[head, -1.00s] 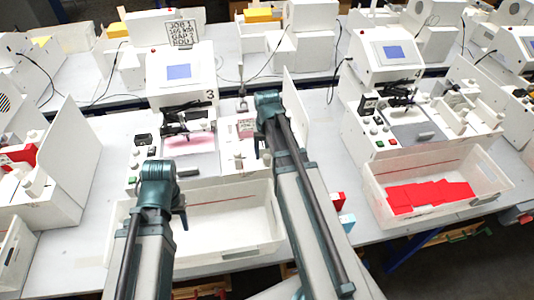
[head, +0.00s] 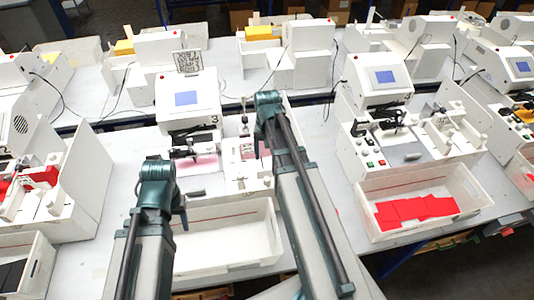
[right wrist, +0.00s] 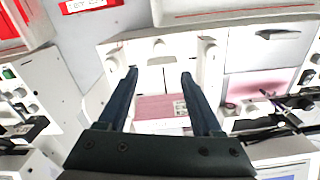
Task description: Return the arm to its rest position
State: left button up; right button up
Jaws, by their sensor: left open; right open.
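My left gripper (head: 182,212) hangs over the white bin in front of plotter 3, apart from the machine; its fingers are mostly hidden by the arm in the head view. My right arm reaches over the right side of plotter 3 (head: 187,95). Its gripper's fingers are largely hidden there. In the right wrist view the right gripper (right wrist: 159,76) is open, with two dark fingers apart and nothing between them. A pink labelled block (right wrist: 160,107) sits in the white holder beneath the fingers. The plotter's pink bed (right wrist: 248,84) is to the right.
The white bin (head: 225,270) in front of plotter 3 looks empty. A neighbouring plotter (head: 380,80) stands to the right, with a bin (head: 468,213) of red cards (head: 418,210) before it. More machines stand left and behind.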

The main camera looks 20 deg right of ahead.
dwell(0.5)
jog(key=s+a+f+n+b, duration=0.3)
jog(key=s+a+f+b, duration=0.1)
jog(key=a, duration=0.3)
jog(key=s+a+f+n+b, duration=0.3)
jog(key=s+a+f+b, duration=0.1)
jog(key=a+f+b, duration=0.3)
jog(key=s+a+f+n+h+b, duration=0.1)
jog(key=s+a+f+n+b, duration=0.2)
jog(key=s+a+f+b, duration=0.2)
jog(key=a, duration=0.3)
jog(key=shift+a+f+b, duration=0.15)
jog(key=shift+a+b, duration=0.05)
jog(key=shift+b, duration=0.1)
